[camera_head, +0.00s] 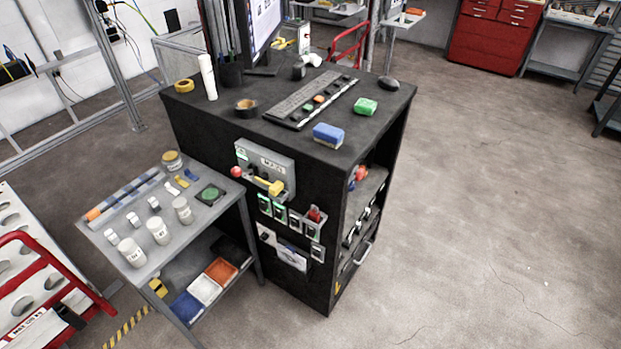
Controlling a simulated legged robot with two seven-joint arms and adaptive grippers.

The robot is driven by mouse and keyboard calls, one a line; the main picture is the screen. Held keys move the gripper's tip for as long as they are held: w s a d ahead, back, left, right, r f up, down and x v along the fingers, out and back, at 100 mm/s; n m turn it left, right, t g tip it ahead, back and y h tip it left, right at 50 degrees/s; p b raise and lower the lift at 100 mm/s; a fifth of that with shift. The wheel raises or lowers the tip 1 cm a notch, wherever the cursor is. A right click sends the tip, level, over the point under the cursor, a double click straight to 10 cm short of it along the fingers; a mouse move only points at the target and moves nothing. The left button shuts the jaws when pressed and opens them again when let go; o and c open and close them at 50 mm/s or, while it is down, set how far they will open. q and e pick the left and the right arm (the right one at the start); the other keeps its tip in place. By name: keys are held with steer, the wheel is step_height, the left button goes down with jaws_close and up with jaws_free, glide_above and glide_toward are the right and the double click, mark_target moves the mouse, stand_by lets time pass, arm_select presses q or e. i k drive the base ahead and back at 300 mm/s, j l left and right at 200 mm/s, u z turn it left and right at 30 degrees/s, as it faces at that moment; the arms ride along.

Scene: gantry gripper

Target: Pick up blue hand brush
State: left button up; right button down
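The blue hand brush (328,135) looks like a small blue block with a paler lower edge. It lies on top of the black cabinet (230,118), close to its front right corner. Nothing covers it from this view. Neither of my grippers shows in the head view, so I cannot see where they are or whether they hold anything.
A grey cart (150,262) with white jars stands left.

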mark_target(325, 135)
steer(key=i+l+u, duration=0.5)
steer(key=l+u, duration=0.25)
steer(key=j, duration=0.1)
